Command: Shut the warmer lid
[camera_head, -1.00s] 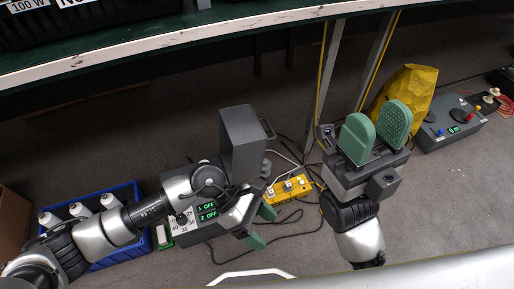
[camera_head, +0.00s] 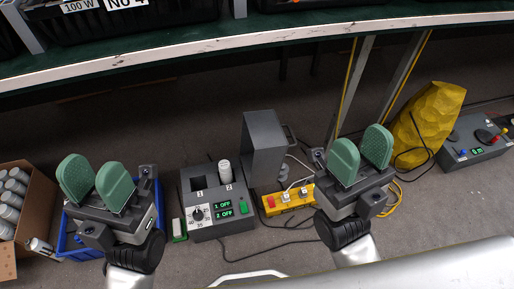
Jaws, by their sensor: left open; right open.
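The warmer (camera_head: 215,225) is a grey box on the floor in the middle, with a dial and a display reading 1 OFF and 2 OFF. Its top is uncovered, with openings marked 1 and 2. A white capped bottle (camera_head: 225,172) stands in opening 2. The dark grey lid (camera_head: 262,150) stands upright at the warmer's right side, open, with a handle on its right. My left gripper (camera_head: 95,182) is open and empty, left of the warmer. My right gripper (camera_head: 361,156) is open and empty, right of the lid and apart from it.
A blue crate (camera_head: 70,243) is partly hidden behind my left gripper. A cardboard box (camera_head: 38,205) of bottles stands far left. A yellow power strip (camera_head: 290,199) with cables lies right of the warmer. A yellow bag (camera_head: 430,120) and a grey control box (camera_head: 474,143) are at right. A bench edge (camera_head: 200,55) crosses the back.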

